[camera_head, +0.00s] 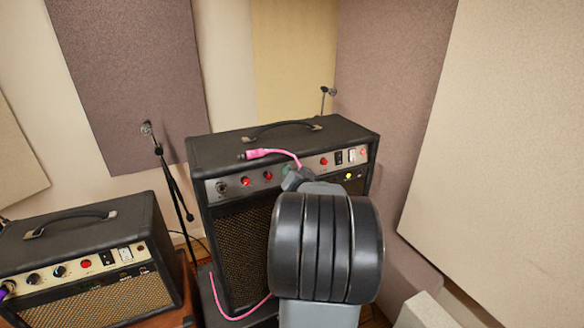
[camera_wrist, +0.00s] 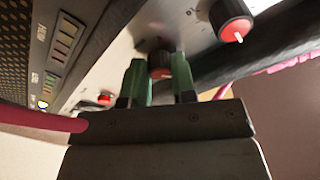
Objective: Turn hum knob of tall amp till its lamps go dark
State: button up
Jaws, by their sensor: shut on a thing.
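The tall amp (camera_head: 240,228) is the black cabinet in the middle, with a silver panel along its upper front. Two red-capped knobs (camera_head: 246,181) show left of my gripper (camera_head: 289,174); the arm hides part of the panel. In the wrist view, my gripper's green fingers (camera_wrist: 159,72) are shut on a dark knob with a red cap (camera_wrist: 160,58), one finger on each side. I cannot read its label. A row of small amber-brown windows (camera_wrist: 65,40) shows at left, and a small yellow lamp (camera_wrist: 43,104) is lit; it also shows in the head view (camera_head: 348,176).
Another red-capped knob (camera_wrist: 232,22) with a white pointer stands beside the held one. A smaller amp (camera_head: 85,240) and a microphone stand (camera_head: 172,185) are at left.

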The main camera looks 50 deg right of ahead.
jog(key=o, duration=0.9)
jog(key=shift+r, duration=0.1)
